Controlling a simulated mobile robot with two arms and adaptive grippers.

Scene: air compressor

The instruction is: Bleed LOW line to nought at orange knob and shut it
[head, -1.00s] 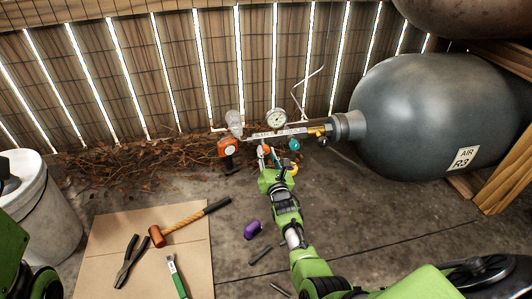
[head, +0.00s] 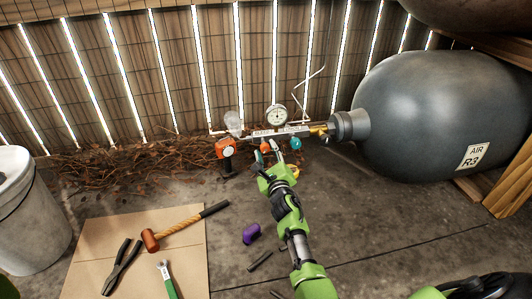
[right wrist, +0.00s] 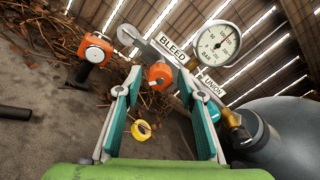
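The orange knob (right wrist: 160,75) hangs under the white BLEED label (right wrist: 172,47) in the right wrist view. In the head view the small orange knob (head: 265,146) sits just beyond my right gripper (head: 270,157). In the right wrist view my right gripper (right wrist: 160,92) is open, its two teal-padded fingers on either side of the knob with gaps visible. A round white gauge (right wrist: 216,44) stands on the line; it also shows in the head view (head: 276,117). Its reading is too small to tell. My left gripper is out of view.
A larger orange fitting (head: 226,148) is left of the knob, a teal knob (head: 296,143) right. The grey tank (head: 420,110) is right. A mallet (head: 182,228) and pliers (head: 122,267) lie on cardboard (head: 95,235). A purple piece (head: 251,234) lies on the floor.

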